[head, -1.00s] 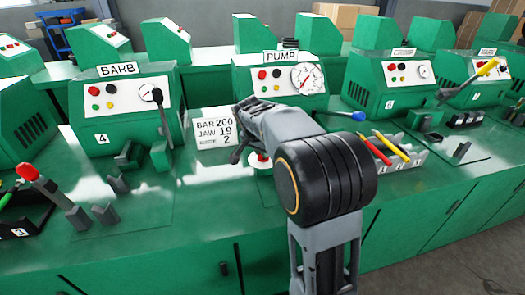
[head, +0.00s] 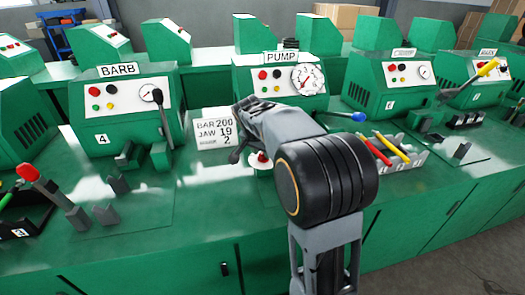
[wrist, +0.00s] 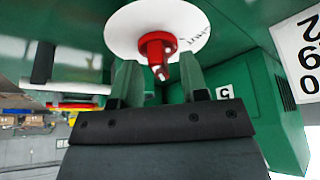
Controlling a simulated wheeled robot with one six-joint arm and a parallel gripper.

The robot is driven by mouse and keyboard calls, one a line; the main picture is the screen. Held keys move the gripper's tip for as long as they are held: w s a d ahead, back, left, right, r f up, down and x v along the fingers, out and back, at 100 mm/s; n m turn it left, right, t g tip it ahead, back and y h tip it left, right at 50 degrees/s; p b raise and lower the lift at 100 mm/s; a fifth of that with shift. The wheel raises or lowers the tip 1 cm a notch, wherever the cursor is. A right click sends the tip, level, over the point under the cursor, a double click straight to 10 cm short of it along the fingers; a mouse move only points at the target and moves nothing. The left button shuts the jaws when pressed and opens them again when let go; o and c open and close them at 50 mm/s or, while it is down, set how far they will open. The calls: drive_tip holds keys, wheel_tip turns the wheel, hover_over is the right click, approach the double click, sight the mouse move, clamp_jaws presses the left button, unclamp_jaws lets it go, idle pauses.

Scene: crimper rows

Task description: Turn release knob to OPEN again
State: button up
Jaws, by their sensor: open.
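The release knob (wrist: 157,46) is red and stands on a white round plate (wrist: 120,32) in the wrist view. The knob's lower end, with a pale mark, lies between my two fingertips. My gripper (wrist: 158,80) is open, with a gap on both sides of the knob, and nothing is held. In the head view the red knob (head: 262,157) shows partly behind my arm, below the pump panel (head: 284,80). My fingers are mostly hidden there. I cannot tell which setting the knob points to.
A sign (head: 214,130) reading BAR 200, JAW 19 stands left of my arm. The BARB machine (head: 125,120) is farther left. A tray (head: 412,160) with red and yellow handled tools sits to the right.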

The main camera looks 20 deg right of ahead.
drive_tip(key=p+v, duration=0.2)
drive_tip(key=v, duration=1.1)
drive_tip(key=shift+a+r, duration=0.15)
drive_tip(key=shift+r, duration=0.05)
drive_tip(key=s+a+f+n+y+p, duration=0.2)
drive_tip(key=s+a+f+n+p, duration=0.15)
drive_tip(key=n, duration=0.35)
drive_tip(key=s+a+r+n+p, duration=0.1)
drive_tip(key=s+r+n+p, duration=0.1)
drive_tip(key=s+p, duration=0.3)
drive_tip(key=s+a+r+n+t+y+p, duration=0.1)
drive_tip(key=s+a+r+n+p, duration=0.1)
drive_tip(key=s+p, duration=0.4)
drive_tip(key=shift+s+n+y, duration=0.3)
drive_tip(key=shift+s, duration=2.1)
drive_tip(key=shift+r, duration=0.1)
